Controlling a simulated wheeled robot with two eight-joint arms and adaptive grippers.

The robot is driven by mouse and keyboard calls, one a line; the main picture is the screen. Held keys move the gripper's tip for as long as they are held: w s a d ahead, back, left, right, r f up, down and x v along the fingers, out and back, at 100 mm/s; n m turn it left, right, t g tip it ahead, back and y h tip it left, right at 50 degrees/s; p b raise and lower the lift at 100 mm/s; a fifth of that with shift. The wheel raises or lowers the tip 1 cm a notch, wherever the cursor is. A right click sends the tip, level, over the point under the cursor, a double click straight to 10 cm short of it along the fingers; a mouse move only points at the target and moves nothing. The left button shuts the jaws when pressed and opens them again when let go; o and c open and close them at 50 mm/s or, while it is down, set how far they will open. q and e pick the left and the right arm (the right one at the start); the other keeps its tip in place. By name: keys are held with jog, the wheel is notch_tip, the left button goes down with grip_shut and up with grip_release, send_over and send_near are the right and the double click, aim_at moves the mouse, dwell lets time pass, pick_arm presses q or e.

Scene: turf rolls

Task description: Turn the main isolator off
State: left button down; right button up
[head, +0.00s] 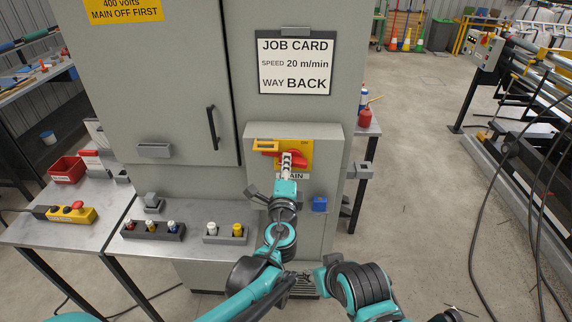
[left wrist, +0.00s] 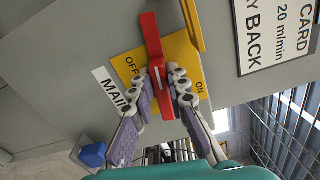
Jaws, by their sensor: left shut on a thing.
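The main isolator is a red rotary handle (head: 300,162) on a yellow plate (head: 306,148), on the front of a grey box with a MAIN label (head: 292,176). My left gripper (head: 287,162) is in front of it and hides its middle. In the left wrist view the red handle (left wrist: 152,36) stands nearly upright in the picture, between the words OFF and ON on the yellow plate (left wrist: 128,66). My left gripper (left wrist: 162,84) is shut on it, a finger on each side.
A yellow bar (head: 265,146) stands out beside the handle. A blue block (head: 320,204) sits low on the box front, and a grey bracket (head: 360,170) juts out at its right. A job card (head: 295,62) hangs above. A metal bench (head: 190,215) with small trays stands at the left.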

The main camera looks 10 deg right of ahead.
pick_arm(q)
jog(key=shift+f+n, duration=0.2)
jog(key=shift+n, duration=0.6)
jog(key=c, duration=1.5)
grip_release()
jog(key=shift+s, duration=0.1)
jog(key=v, duration=1.2)
jog(key=shift+a, duration=0.1)
